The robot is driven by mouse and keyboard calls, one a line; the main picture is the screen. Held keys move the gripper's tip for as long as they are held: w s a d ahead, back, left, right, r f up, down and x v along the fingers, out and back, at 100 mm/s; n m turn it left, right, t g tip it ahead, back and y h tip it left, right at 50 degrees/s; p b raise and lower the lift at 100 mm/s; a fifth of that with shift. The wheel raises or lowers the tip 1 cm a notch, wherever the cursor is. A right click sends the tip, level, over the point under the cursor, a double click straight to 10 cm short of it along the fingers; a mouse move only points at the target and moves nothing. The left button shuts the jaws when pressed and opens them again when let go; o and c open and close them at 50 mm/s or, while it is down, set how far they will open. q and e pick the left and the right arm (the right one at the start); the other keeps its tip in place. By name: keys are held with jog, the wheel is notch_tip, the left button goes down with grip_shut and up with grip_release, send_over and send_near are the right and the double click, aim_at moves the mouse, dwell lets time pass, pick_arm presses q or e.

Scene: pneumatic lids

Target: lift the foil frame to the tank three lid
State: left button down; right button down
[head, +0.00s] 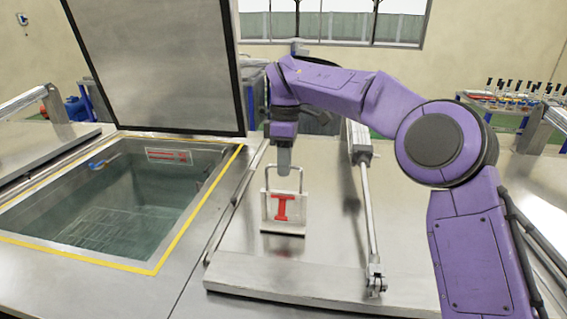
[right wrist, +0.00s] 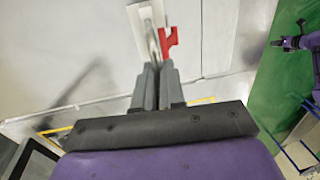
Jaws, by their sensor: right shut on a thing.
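The foil frame (head: 298,212) is a pale square plate with a red I-shaped mark and a thin loop handle on top. My right gripper (head: 284,171) is shut on the handle from above, and the frame hangs upright over a closed steel lid (head: 325,250). I cannot tell whether its lower edge touches the lid. In the right wrist view, the fingers (right wrist: 156,68) are closed together on the handle, with the white frame (right wrist: 140,25) and its red mark beyond. No label shows which lid is tank three. My left gripper cannot be made out.
To the left is an open tank (head: 120,200) with a yellow edge line and liquid inside; its raised lid (head: 160,60) stands behind it. A pneumatic cylinder (head: 365,200) rises from the closed lid, just right of the frame. A rack of small items (head: 515,93) stands at the back right.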

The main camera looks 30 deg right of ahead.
jog(key=shift+f, duration=0.25)
jog(key=c, duration=1.1)
grip_release()
jog(key=shift+c, duration=0.2)
jog(key=shift+r, duration=0.1)
notch_tip(320, 180, up, 10)
jog(key=w+p, duration=0.1)
jog(key=p, duration=0.2)
jog(key=shift+d+r, duration=0.2)
jog(key=shift+d, duration=0.2)
jog(key=shift+a, duration=0.1)
